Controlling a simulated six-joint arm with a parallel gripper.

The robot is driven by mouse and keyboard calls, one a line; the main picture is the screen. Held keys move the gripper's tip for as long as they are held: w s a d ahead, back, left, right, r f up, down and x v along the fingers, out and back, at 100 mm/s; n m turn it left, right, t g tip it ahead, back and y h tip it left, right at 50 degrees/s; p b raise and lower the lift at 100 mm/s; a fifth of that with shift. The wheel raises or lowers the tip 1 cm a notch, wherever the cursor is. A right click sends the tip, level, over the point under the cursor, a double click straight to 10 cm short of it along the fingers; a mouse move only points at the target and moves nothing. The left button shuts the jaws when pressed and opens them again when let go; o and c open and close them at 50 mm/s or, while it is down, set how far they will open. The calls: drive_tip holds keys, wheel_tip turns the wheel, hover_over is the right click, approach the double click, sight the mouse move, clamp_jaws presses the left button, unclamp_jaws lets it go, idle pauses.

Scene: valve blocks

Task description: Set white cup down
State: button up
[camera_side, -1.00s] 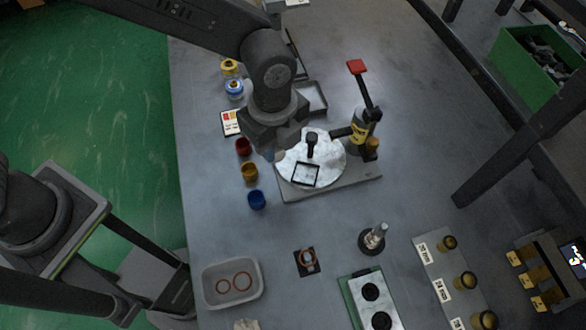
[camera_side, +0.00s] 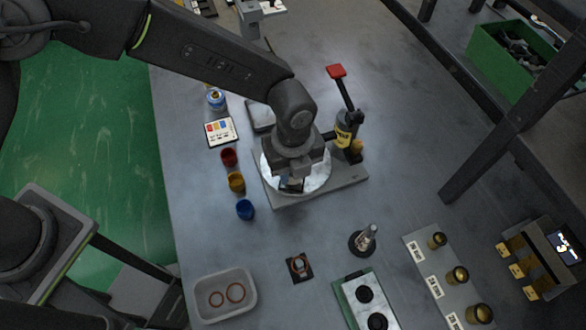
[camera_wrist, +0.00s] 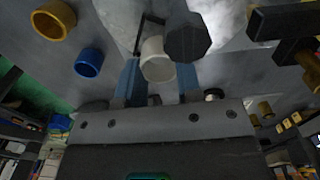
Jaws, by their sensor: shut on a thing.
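The white cup (camera_wrist: 156,60) shows in the wrist view between the two blue fingertips of my gripper (camera_wrist: 158,82). My gripper is shut on it. In the side view my gripper (camera_side: 291,184) is over the round white disc (camera_side: 318,178) on its grey base plate (camera_side: 325,195). The cup is hidden or too small to tell there. In the wrist view a dark eight-sided knob (camera_wrist: 188,43) appears right beside the cup. A thin black frame (camera_wrist: 150,22) lies just beyond the cup. I cannot tell whether the cup touches the disc.
Red (camera_side: 228,157), yellow (camera_side: 236,182) and blue (camera_side: 245,209) cups stand in a row left of the disc. A red-topped lever press (camera_side: 345,120) stands at the disc's right. A grey tray (camera_side: 226,294) with rings is at lower left.

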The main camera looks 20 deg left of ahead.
drive_tip(key=shift+f, duration=0.65)
drive_tip(key=shift+f, duration=0.1)
drive_tip(key=o, duration=1)
drive_tip(key=shift+c, duration=0.2)
wheel_tip(320, 180, up, 12)
